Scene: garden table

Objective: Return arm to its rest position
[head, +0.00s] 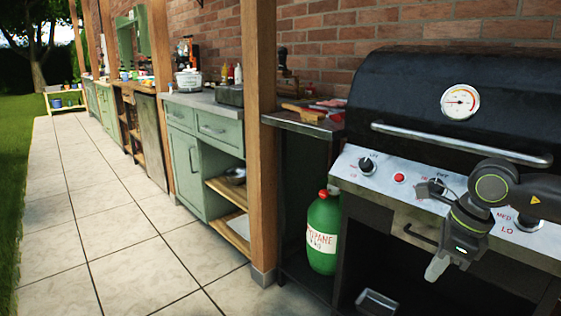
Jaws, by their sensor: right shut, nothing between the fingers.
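My right gripper (437,268) is in the lower right of the head view, pointing down in front of the grill (440,95). Its fingers are together and nothing is between them. My right arm comes in from the right edge, across the grill's control panel (350,173), and hides part of the knobs there. I cannot tell whether the arm touches the panel. My left gripper is not in view.
A wooden post (260,130) stands left of the grill. A green propane bottle (322,240) stands under the side shelf (300,124). A green cabinet (188,168) and more counters line the brick wall. The tiled path (110,235) at left is clear.

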